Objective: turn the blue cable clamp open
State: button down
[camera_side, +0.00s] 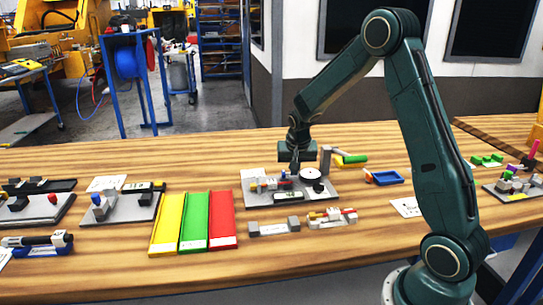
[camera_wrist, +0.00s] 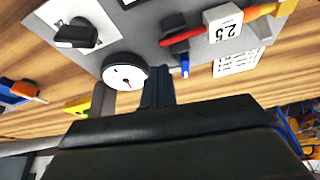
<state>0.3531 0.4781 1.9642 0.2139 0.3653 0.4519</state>
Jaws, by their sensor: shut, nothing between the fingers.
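My gripper (camera_side: 295,166) points down over the grey fixture plate (camera_side: 326,191) in the side view. In the wrist view its dark fingers (camera_wrist: 157,75) are together with nothing between them. Just right of the fingertips is a dark part with a bright blue tip (camera_wrist: 185,67); this seems to be the blue cable clamp. An orange-red bar (camera_wrist: 228,23) runs past a tag marked 2.5 (camera_wrist: 223,23) beside it. Whether the clamp is open or shut I cannot tell. The gripper partly hides this area in the side view.
A white dial (camera_wrist: 125,73) with a red pointer sits left of the fingers. A black knob (camera_wrist: 76,35) on a white plate lies upper left. Yellow, green and red trays (camera_side: 194,222) stand left of the fixture. A blue tray (camera_side: 384,177) lies to its right.

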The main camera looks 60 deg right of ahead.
jog(key=shift+s+a, duration=0.45)
jog(key=shift+a, duration=0.2)
jog(key=shift+s+a+r, duration=0.2)
jog(key=shift+s+a, duration=0.2)
jog(key=shift+a, duration=0.15)
jog(key=shift+s+a+r, duration=0.15)
jog(key=shift+s+a, duration=0.25)
jog(key=shift+a, duration=0.1)
jog(key=v, duration=0.9)
jog(key=shift+r, duration=0.2)
jog(key=shift+w+d+f, duration=0.2)
jog(key=shift+w+d, duration=0.25)
jog(key=shift+w, duration=0.05)
jog(key=shift+w+d+f, duration=0.2)
jog(key=shift+w+d, duration=0.25)
jog(key=shift+w, duration=0.05)
jog(key=shift+f, duration=0.15)
jog(key=shift+x, duration=4.85)
jog(key=shift+d, duration=0.1)
